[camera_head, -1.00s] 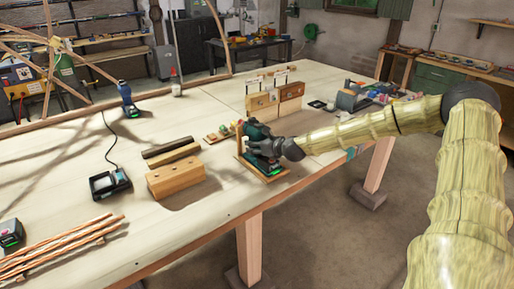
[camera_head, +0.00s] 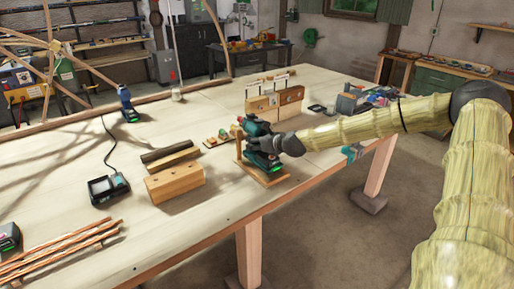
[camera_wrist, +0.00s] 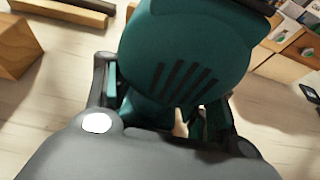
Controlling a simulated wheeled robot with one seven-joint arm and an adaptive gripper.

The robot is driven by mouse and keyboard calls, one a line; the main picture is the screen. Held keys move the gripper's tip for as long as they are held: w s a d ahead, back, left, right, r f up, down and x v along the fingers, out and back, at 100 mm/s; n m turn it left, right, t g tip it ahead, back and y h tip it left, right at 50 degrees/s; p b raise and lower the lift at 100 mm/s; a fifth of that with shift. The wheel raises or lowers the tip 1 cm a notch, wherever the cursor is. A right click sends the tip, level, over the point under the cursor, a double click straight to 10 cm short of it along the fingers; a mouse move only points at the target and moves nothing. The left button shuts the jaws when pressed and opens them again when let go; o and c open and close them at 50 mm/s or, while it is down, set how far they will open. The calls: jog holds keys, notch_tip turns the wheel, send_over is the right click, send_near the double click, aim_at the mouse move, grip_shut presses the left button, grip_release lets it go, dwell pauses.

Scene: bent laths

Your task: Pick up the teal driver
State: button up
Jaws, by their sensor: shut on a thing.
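The teal driver (camera_head: 257,130) stands at the wooden stand (camera_head: 270,179) near the table's front edge, its dark battery end low over the stand's base. In the wrist view its teal body (camera_wrist: 185,60) with dark vent slots fills the middle, close to the camera. My gripper (camera_head: 268,144) reaches in from the right and is shut on the driver, with a finger on each side of it in the wrist view (camera_wrist: 165,100). Whether the driver's foot touches the base cannot be told, and much of its handle is hidden by my gripper.
A wooden block (camera_head: 174,184) and dark and light bars lie left of the stand. A clamped wooden block (camera_head: 275,101) stands behind it. A blue driver (camera_head: 127,104), a charger (camera_head: 108,188) and copper-coloured rods (camera_head: 62,250) are further left. Bare tabletop lies between them.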

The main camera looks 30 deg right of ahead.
jog(key=shift+s+d+r, duration=0.2)
jog(key=shift+s+d, duration=0.2)
jog(key=shift+s, duration=0.65)
jog(key=shift+s+d+r, duration=0.25)
jog(key=shift+s+d, duration=0.15)
jog(key=shift+s, duration=0.65)
jog(key=shift+s+d+r, duration=0.2)
jog(key=shift+s+d, duration=0.2)
jog(key=shift+s, duration=0.65)
jog(key=shift+s+d+r+p, duration=0.2)
jog(key=shift+s+p, duration=0.3)
jog(key=shift+s, duration=0.45)
jog(key=shift+s+d+r+p, duration=0.1)
jog(key=shift+s+d+p, duration=0.25)
jog(key=shift+s, duration=0.55)
jog(key=shift+s+r+p, duration=0.2)
jog(key=shift+p, duration=0.5)
jog(key=s+p, duration=0.1)
jog(key=p, duration=0.1)
jog(key=s+d+p, duration=0.1)
jog(key=p, duration=0.1)
jog(key=s+p, duration=0.2)
jog(key=p, duration=0.1)
jog(key=shift+d+f, duration=0.1)
jog(key=shift+d, duration=0.15)
jog(key=shift+s+p, duration=0.35)
jog(key=shift+p, duration=0.05)
